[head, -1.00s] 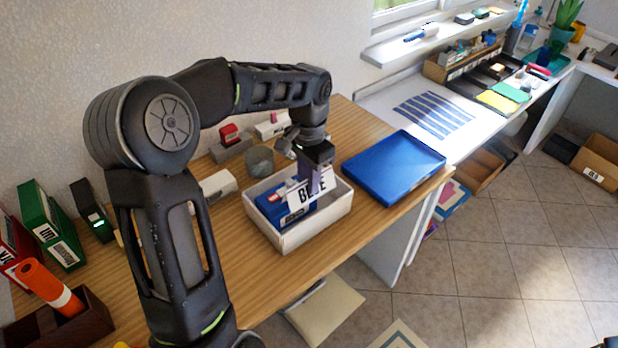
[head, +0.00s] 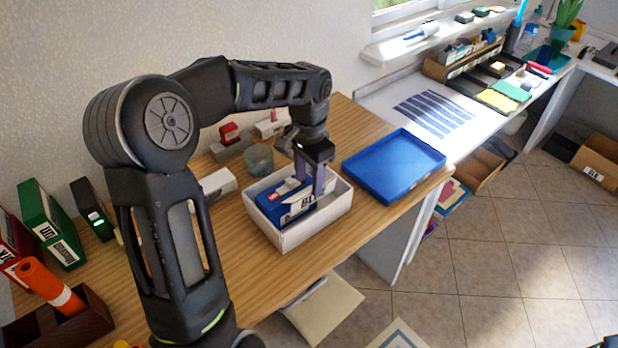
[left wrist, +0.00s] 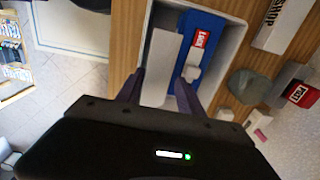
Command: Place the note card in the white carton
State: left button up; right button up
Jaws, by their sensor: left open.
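The white carton (head: 285,240) stands on the wooden desk, and its rim also shows in the left wrist view (left wrist: 236,40). A blue box with a red label (head: 273,207) lies inside it. The white note card (left wrist: 160,66) is in the carton beside or partly over the blue box; in the head view it is small and its lettering is hard to read. My left gripper (head: 310,186) is open above the carton, its fingers apart on either side of the card. Whether a finger still touches the card, I cannot tell. My right gripper is not in view.
A blue tray (head: 392,168) stands right of the carton. Green and red binders (head: 48,222) and a dark wooden holder (head: 62,325) are at the left. Bare desk lies in front.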

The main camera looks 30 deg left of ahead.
aim_at(309, 188)
pick_arm(q)
notch_tip(309, 188, up, 13)
jog(key=p, duration=0.1)
jog(key=shift+f+p, duration=0.15)
jog(key=shift+p, duration=0.15)
jog(key=shift+a, duration=0.1)
dwell(0.4)
